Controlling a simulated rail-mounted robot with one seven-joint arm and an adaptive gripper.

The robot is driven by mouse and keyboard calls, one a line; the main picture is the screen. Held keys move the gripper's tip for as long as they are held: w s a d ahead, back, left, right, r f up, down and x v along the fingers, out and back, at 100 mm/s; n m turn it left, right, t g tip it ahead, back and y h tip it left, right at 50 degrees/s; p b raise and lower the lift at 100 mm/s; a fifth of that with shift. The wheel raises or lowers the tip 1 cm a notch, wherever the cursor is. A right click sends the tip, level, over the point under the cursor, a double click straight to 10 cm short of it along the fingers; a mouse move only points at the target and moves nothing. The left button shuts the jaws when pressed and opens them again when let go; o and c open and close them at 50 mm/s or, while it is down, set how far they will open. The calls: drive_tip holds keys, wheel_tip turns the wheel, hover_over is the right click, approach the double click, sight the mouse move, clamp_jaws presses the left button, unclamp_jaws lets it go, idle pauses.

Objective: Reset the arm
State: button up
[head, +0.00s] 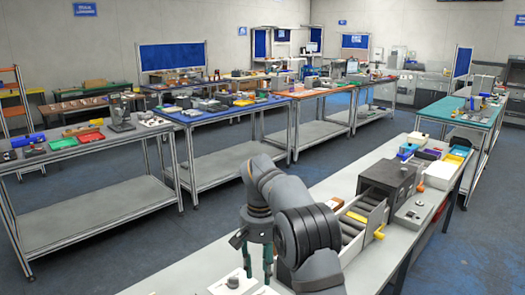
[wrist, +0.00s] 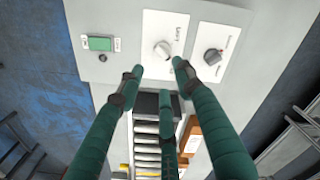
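My arm reaches over the near grey bench in the head view, and my gripper (head: 254,254) points down over its front part. In the wrist view my gripper (wrist: 160,80) has three green fingers spread apart with nothing between them. It is open and empty.
A roller conveyor (wrist: 147,150) lies below the plates in the wrist view. In the head view a dark box (head: 388,181) stands over the conveyor, beside a grey device (head: 415,209). Coloured bins (head: 440,170) stand farther along the bench. Other workbenches stand across the blue floor.

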wheel_tip(320, 180, down, 11)
drive_tip(key=shift+r, duration=0.15)
drive_tip(key=shift+w+a+r+n+p, duration=0.15)
drive_tip(key=shift+r+n+p, duration=0.2)
drive_tip(key=shift+n, duration=0.35)
drive_tip(key=n+p, duration=0.1)
drive_tip(key=n, duration=0.4)
drive_tip(key=shift+p, duration=0.35)
drive_tip(key=n+p, duration=0.1)
drive_tip(key=n, duration=0.3)
drive_tip(key=shift+w, duration=0.1)
drive_tip(key=n+p, duration=0.1)
drive_tip(key=n, duration=0.4)
drive_tip(key=shift+a+f, duration=0.1)
drive_tip(key=shift+w+r+n, duration=0.1)
drive_tip(key=shift+r+n, duration=0.25)
drive_tip(key=shift+n, duration=0.05)
drive_tip(key=shift+r, duration=1.55)
